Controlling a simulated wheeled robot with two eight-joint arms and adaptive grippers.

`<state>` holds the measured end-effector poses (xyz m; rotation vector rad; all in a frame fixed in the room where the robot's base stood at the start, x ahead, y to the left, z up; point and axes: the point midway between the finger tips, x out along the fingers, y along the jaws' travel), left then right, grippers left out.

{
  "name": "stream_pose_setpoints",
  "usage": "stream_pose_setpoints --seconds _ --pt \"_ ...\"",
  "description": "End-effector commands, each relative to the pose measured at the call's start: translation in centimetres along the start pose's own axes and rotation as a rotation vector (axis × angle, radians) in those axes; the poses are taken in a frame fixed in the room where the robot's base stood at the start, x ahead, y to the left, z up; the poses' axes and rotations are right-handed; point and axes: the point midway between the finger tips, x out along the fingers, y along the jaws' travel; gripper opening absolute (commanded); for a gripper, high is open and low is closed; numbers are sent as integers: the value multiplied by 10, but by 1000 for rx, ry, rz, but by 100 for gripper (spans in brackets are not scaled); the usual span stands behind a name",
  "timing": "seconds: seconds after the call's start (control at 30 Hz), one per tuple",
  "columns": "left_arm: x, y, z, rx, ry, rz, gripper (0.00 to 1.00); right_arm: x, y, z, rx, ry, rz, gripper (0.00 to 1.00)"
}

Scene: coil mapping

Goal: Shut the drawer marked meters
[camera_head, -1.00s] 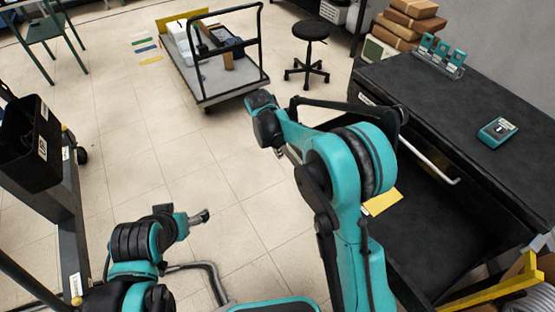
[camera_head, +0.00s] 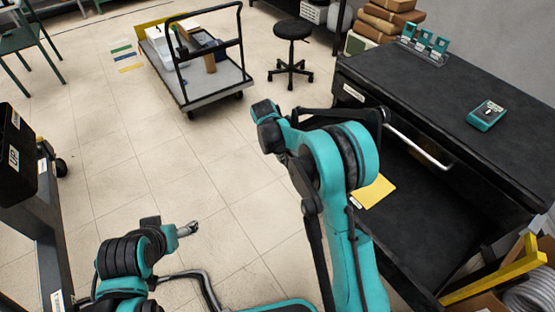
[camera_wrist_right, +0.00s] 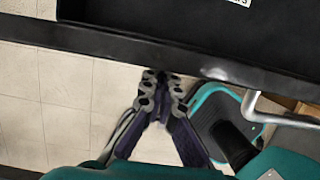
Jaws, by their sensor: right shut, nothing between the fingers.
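The black cabinet (camera_head: 455,90) stands at the right of the head view. Its upper drawer, with a silver handle (camera_head: 418,147) and an unreadable white label (camera_head: 353,93), looks closed. Below it a drawer (camera_head: 425,230) stands open. The right wrist view shows a black drawer rim (camera_wrist_right: 110,45), a silver handle (camera_wrist_right: 262,108) and a cut-off label (camera_wrist_right: 240,2) ending in what looks like "RS". My right gripper (camera_wrist_right: 162,78) is shut and empty, right by the rim's outer side; contact is unclear. The arm hides its fingers in the head view. My left gripper (camera_head: 188,229) is over the floor, away from the cabinet.
A yellow card (camera_head: 372,191) lies at the open drawer's left side. A teal meter (camera_head: 487,114) and a rack of teal devices (camera_head: 425,45) sit on the cabinet. A yellow frame (camera_head: 500,275) stands lower right. A cart (camera_head: 215,80) and stool (camera_head: 292,30) stand beyond clear floor.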

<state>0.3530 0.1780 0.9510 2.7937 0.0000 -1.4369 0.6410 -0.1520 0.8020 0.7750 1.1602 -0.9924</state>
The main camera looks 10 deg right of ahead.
Motion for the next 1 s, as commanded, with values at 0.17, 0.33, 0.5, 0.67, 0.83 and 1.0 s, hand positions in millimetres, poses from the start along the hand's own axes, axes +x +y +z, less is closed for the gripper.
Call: stream_pose_setpoints --seconds 0.17,0.33,0.5,0.67,0.83,1.0 --pt "0 0 0 0 0 0 80 0 0 0 0 0 0 0" --pt "-1 0 0 0 0 0 80 1 0 5 1 0 0 0" --pt "-2 0 -2 0 0 0 80 6 0 26 4 -1 -1 0" --pt "-6 0 -4 0 0 0 80 14 -1 60 6 -1 -2 0" --pt "-10 0 -7 0 0 0 80 25 -1 106 6 -2 -1 0" --pt "-14 0 -10 0 0 0 80 36 -1 152 6 -2 -2 0"
